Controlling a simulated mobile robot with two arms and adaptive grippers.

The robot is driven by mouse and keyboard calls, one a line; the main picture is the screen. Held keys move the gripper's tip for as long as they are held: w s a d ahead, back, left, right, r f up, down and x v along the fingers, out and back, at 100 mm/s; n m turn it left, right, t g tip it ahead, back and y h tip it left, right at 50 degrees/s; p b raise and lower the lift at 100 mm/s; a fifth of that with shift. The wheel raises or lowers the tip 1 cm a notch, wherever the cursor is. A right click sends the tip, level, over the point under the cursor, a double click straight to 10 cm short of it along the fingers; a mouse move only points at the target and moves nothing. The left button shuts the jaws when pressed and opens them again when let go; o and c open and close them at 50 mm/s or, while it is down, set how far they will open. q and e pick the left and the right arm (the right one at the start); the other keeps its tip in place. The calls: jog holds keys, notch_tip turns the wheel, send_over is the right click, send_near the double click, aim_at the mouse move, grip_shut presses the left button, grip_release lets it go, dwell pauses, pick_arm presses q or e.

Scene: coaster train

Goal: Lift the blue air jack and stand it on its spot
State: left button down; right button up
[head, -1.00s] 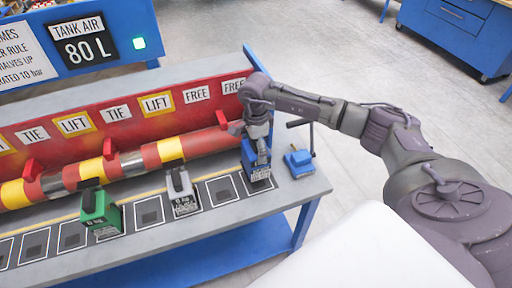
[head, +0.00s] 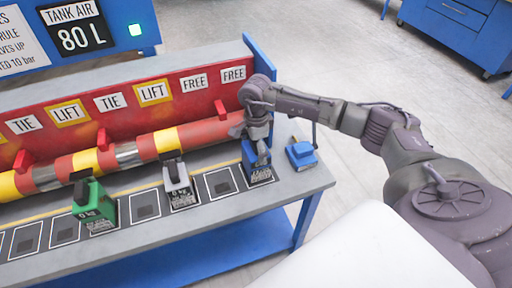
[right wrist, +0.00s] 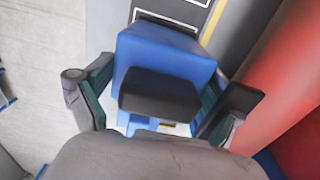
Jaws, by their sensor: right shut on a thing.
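The blue air jack (head: 248,156) is at the right end of the row of marked spots on the grey bench (head: 150,208). My right gripper (head: 258,150) is over it from above. In the right wrist view the blue jack (right wrist: 165,55) with its black top pad sits between the two fingers of the gripper (right wrist: 160,105), which is shut on it. The jack looks upright at the last framed spot; whether its base touches the bench is hard to tell. My left gripper is not in view.
A green jack (head: 94,202) and a grey jack (head: 179,180) stand on spots to the left. A small blue block with a lever (head: 301,155) is right of the held jack. A red and yellow tube (head: 140,150) runs behind, before a red labelled panel (head: 110,112).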

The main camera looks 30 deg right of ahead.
jog(key=shift+f+b, duration=0.35)
jog(key=shift+b, duration=0.1)
dwell(0.3)
jog(key=o, duration=1.4)
jog(key=shift+o, duration=0.3)
jog(key=shift+s+f, duration=0.1)
